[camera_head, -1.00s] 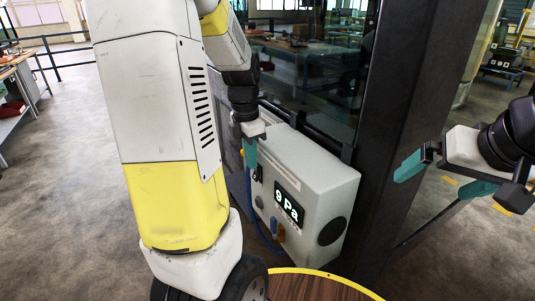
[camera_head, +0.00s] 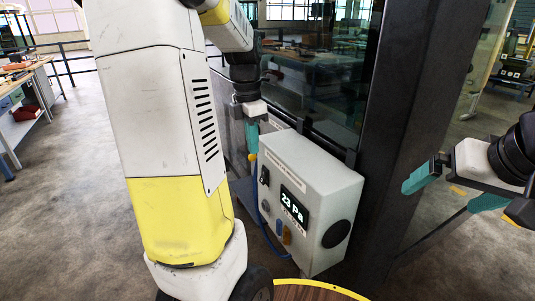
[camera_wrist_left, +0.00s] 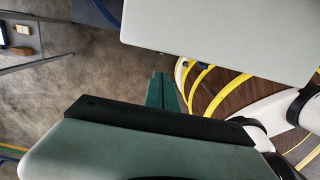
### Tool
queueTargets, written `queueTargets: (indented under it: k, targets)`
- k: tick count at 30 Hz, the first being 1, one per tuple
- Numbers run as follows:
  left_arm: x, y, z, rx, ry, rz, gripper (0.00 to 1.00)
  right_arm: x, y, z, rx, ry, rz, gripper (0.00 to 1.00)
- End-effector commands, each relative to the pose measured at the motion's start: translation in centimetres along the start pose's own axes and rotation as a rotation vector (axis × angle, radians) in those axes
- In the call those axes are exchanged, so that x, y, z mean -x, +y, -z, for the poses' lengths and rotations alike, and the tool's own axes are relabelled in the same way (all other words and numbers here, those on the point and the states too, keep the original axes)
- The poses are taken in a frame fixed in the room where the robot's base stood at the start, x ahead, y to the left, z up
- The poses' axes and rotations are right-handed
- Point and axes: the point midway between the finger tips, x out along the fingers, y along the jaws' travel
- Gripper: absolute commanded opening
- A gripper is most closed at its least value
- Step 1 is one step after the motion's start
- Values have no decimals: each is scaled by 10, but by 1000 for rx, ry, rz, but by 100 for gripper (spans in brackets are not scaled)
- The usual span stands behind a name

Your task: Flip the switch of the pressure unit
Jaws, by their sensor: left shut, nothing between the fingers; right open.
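The pressure unit (camera_head: 325,178) is a light grey box mounted beside the glass, with a lit display (camera_head: 292,205) reading 23 Pa. Its black switch (camera_head: 264,176) is on the front face, left of the display; its exact position is too small to tell. My left gripper (camera_head: 252,143) is shut and empty, its teal fingers pointing down just above and left of the switch, apart from it. Those fingers also show in the left wrist view (camera_wrist_left: 161,92). My right gripper (camera_head: 447,192) is open and empty, to the right of the dark post.
A dark post (camera_head: 405,120) stands right behind the unit. Blue and orange connectors (camera_head: 284,233) and a blue cable sit low on its front. A round brown top with a yellow rim (camera_head: 325,289) is below. A workbench (camera_head: 22,95) stands far left; open floor lies between.

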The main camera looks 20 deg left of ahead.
Motion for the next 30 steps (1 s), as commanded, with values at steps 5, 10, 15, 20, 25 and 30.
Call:
queueTargets:
  k: [5, 10, 15, 20, 25, 30]
  targets:
    - [22, 0, -10, 0, -1, -1, 0, 0, 0, 0, 0, -1, 0, 100]
    - [29, 0, -13, 0, 1, 0, 0, 0, 0, 0, 0, -1, 0, 100]
    - [29, 0, -13, 1, 1, 1, 0, 0, 0, 0, 0, -1, 0, 100]
    - [29, 0, -13, 1, 1, 1, 0, 0, 0, 0, 0, -1, 0, 100]
    - [30, -4, -13, -36, -8, -2, 0, 0, 0, 0, 0, -1, 0, 100]
    - [43, -31, -12, -345, -74, -39, 0, 0, 0, 0, 0, -1, 0, 100]
